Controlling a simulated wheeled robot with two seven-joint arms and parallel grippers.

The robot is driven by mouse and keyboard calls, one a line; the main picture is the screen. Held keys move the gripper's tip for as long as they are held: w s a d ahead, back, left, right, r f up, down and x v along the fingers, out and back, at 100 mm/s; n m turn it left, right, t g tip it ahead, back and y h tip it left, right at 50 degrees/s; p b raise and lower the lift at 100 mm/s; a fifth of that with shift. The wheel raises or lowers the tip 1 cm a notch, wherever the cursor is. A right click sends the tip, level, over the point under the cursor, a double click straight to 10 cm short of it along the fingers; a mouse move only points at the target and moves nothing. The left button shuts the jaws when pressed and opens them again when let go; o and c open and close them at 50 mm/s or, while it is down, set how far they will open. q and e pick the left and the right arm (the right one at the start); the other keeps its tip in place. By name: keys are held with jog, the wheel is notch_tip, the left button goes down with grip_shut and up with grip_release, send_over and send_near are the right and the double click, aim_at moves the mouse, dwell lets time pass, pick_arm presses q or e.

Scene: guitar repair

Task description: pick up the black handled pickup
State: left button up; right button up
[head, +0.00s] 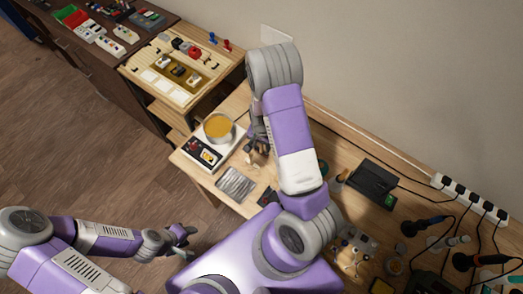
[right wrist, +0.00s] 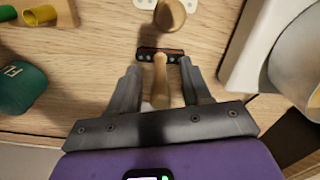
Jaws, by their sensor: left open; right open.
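The black handled pickup (right wrist: 146,52) is a short dark bar lying on the wooden table in the right wrist view. Its pale wooden handle (right wrist: 160,74) rises toward the camera. My right gripper (right wrist: 159,70) is open, with one finger on each side of the handle; I cannot tell whether either touches it. In the head view my right gripper (head: 259,147) is low over the table, beside the pot, and the black pickup cannot be made out there. My left gripper (head: 182,236) is open and empty, off the table's near edge at the lower left.
A second wooden handle (right wrist: 170,15) stands over a white piece (right wrist: 146,4) just beyond the black pickup. A green-capped container (right wrist: 20,102) is at left. A pot (head: 218,127) of amber liquid and a grey sheet (head: 236,184) are nearby in the head view.

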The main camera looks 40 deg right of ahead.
jog(key=shift+f, duration=0.3)
grip_shut()
